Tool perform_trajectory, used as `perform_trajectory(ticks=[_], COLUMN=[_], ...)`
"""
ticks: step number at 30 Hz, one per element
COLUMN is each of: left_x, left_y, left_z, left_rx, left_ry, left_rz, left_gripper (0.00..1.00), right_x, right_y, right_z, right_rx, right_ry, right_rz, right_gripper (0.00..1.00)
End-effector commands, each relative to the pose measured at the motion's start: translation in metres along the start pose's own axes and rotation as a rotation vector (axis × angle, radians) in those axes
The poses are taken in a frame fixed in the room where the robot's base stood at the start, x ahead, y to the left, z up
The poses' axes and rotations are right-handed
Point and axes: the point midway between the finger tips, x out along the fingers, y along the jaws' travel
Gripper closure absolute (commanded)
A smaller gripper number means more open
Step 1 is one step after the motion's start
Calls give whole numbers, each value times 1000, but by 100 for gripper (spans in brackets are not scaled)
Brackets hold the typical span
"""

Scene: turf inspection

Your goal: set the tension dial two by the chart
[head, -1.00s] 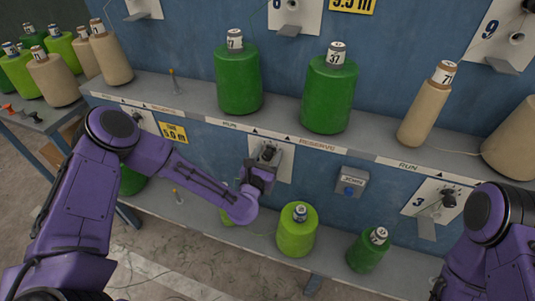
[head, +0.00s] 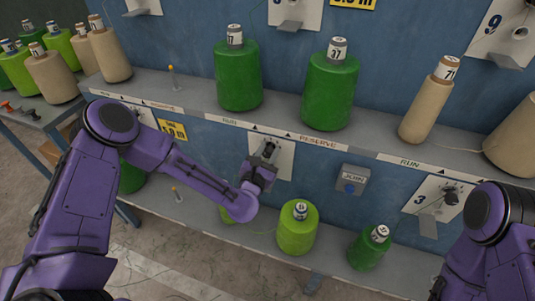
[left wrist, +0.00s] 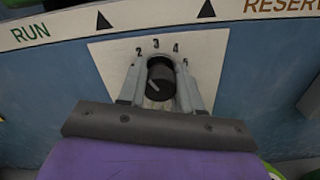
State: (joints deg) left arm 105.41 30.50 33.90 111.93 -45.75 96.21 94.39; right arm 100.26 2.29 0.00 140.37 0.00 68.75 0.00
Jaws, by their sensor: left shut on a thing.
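The tension dial is a dark round knob (left wrist: 161,82) on a white plate (left wrist: 108,60), with the printed numbers 2, 3, 4 and 5 around its top. In the head view this plate (head: 284,160) is on the blue panel below the shelf's RUN and RESERVE strip. My left gripper (left wrist: 161,88) is shut on the knob, one finger on each side; it also shows in the head view (head: 267,158). A pale line shows on the knob face, but its exact reading is unclear. My right arm shows at the right edge; its gripper is out of view. I cannot identify the chart.
Green cones (head: 238,80) and a tan cone (head: 428,105) stand on the shelf (head: 195,95) above. Light green (head: 297,232) and dark green (head: 368,250) cones stand below.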

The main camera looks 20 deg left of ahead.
Motion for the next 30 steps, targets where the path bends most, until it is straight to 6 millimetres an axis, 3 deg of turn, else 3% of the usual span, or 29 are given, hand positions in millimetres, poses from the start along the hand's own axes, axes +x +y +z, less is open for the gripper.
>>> perform_trajectory(ticks=[30], left_x=[0], left_y=[-4], left_z=[-1], left_rx=[935], left_ry=[-4], left_rz=[-2], left_gripper=[96], right_x=[28], right_y=[-3], right_z=[12], right_rx=[0], right_ry=[0], right_rz=[0], right_gripper=[57])
